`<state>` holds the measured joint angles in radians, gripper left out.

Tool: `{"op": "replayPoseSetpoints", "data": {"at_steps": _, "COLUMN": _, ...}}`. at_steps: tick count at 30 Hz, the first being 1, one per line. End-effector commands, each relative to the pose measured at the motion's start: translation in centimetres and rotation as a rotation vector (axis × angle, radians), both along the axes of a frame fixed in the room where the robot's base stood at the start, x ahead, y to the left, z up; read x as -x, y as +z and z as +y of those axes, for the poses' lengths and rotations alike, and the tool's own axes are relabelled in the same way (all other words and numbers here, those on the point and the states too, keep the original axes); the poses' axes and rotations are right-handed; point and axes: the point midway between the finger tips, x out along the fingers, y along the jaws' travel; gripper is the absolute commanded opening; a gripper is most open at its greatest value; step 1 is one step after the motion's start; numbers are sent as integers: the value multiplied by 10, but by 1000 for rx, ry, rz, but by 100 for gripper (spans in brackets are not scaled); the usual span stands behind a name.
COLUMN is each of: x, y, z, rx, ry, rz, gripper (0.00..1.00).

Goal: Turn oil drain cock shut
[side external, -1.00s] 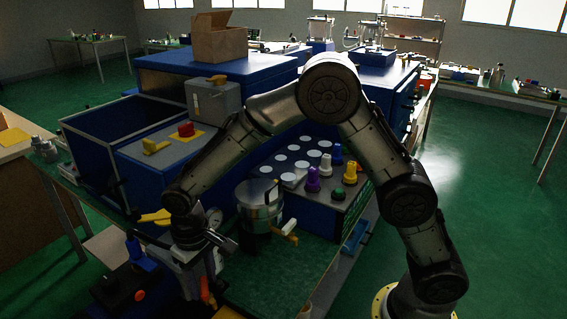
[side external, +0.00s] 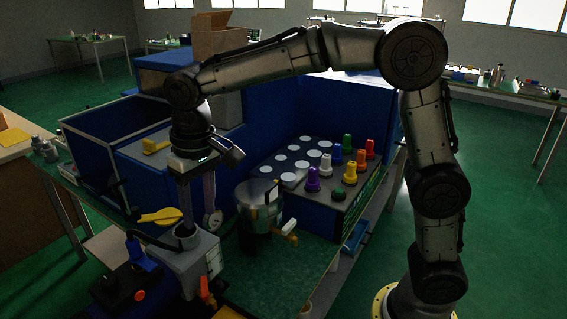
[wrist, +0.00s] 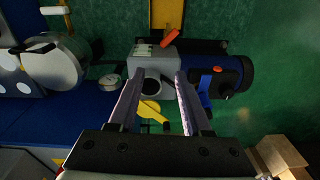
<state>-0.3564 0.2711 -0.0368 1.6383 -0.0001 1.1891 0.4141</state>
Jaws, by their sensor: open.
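My gripper (side external: 188,222) points down over a grey pump housing (side external: 203,262), its fingers apart and empty. In the wrist view the fingertips (wrist: 156,80) show on either side of the housing's dark round opening. An orange-red lever (side external: 206,291) is on the housing's near side; it also shows in the wrist view (wrist: 170,37), beyond the fingertips. A yellow lever (side external: 162,215) is on the other side, and in the wrist view (wrist: 154,112) it lies between the fingers. I cannot tell which lever is the oil drain cock. Neither lever is gripped.
A metal pot (side external: 260,204) with an orange-and-white side handle (side external: 287,235) stands to the right. A knob panel (side external: 300,170) is behind. Green bench top (side external: 280,275) is clear at front right.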

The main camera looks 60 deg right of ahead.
Motion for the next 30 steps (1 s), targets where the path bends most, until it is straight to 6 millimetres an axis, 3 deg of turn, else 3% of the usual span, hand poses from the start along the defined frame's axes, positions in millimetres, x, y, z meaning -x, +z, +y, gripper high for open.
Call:
{"op": "replayPoseSetpoints", "data": {"at_steps": 15, "x": 48, "y": 55, "z": -60, "rx": -37, "ry": -90, "rz": -130, "gripper": 49}}
{"op": "replayPoseSetpoints", "data": {"at_steps": 30, "x": 106, "y": 72, "z": -102, "rx": -45, "ry": -121, "rz": -237, "gripper": 49}}
